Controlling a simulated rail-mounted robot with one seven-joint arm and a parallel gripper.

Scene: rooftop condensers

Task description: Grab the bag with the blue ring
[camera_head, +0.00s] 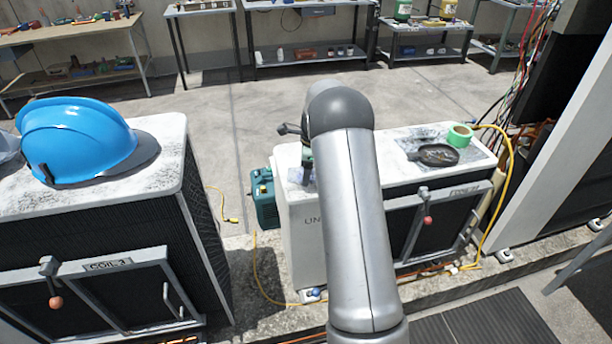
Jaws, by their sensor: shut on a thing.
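My gripper (306,174) points down at the left end of the middle unit's white top, left of my grey forearm. Only a narrow part of it shows past my arm. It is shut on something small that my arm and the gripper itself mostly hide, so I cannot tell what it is. I cannot make out a bag with a blue ring anywhere. A small blue thing (312,294) lies on the ledge at the foot of the middle unit, too small to identify.
The middle unit (300,230) carries a dark round pan (434,155) and a green tape roll (460,136). A teal box (265,198) is at its left side. A blue hard hat (75,138) sits on the left unit (165,190). A yellow hose (510,170) hangs right. Open floor lies behind.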

